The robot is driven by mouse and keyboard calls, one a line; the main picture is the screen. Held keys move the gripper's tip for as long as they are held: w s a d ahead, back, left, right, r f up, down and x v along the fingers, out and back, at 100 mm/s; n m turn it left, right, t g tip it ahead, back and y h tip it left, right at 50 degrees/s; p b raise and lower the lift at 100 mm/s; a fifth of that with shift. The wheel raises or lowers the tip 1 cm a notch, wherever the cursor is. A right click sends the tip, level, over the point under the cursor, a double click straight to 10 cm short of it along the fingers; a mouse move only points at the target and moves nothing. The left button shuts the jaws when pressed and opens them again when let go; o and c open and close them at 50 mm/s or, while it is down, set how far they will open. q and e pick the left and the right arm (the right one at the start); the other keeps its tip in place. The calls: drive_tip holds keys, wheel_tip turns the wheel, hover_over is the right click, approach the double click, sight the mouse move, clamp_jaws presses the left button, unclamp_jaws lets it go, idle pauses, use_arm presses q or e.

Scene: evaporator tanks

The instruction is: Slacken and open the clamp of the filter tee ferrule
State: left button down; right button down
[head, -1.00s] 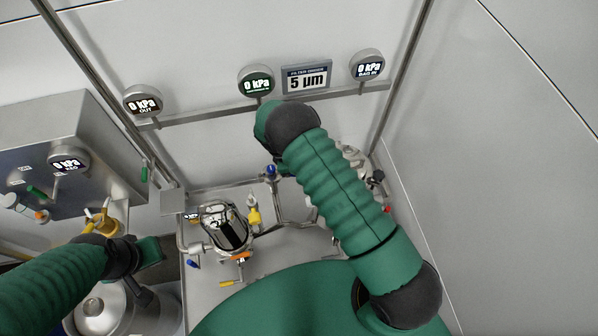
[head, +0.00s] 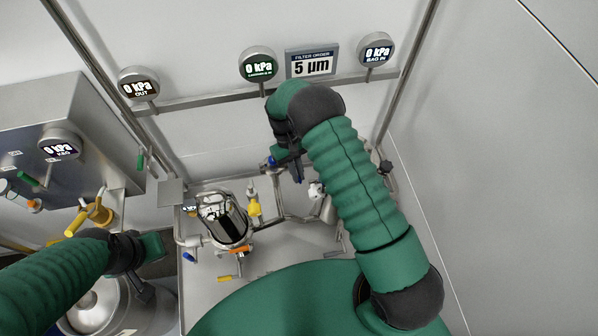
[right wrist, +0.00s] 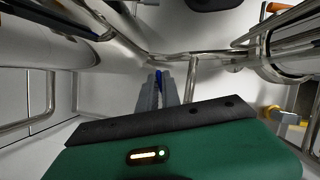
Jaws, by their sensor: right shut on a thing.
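My right gripper (head: 298,180) is above the steel pipework behind the shiny filter housing (head: 230,222). In the right wrist view its two grey fingers (right wrist: 159,78) are close together, shut on a small blue part (right wrist: 161,73) beside a steel pipe branch (right wrist: 190,68). In the head view a blue knob (head: 271,162) shows just left of the gripper; I cannot tell whether it is the same part. The ferrule and the clamp band cannot be made out clearly. My left gripper (head: 148,268) hangs at the left above a steel keg, and its jaw opening is unclear.
A yellow-handled valve (head: 253,203) stands right of the housing. Gauges and a "5 µm" sign (head: 312,63) line the back rail. A grey control box (head: 60,140) is at the left. Steel vessels flank the gripper in the wrist view. The right wall is bare.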

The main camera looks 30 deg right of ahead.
drive_tip(key=shift+a+m+y+b, duration=0.1)
drive_tip(key=shift+a+m+y, duration=0.2)
drive_tip(key=shift+m, duration=0.55)
drive_tip(key=shift+a+m+y+b, duration=0.1)
drive_tip(key=shift+a+m+y, duration=0.2)
drive_tip(key=shift+m, duration=0.5)
drive_tip(key=shift+a+m+y+b, duration=0.1)
drive_tip(key=shift+a+m+y, duration=0.2)
drive_tip(key=shift+m, duration=0.55)
drive_tip(key=c, duration=1.5)
unclamp_jaws()
drive_tip(key=shift+w, duration=0.1)
drive_tip(key=shift+c, duration=0.2)
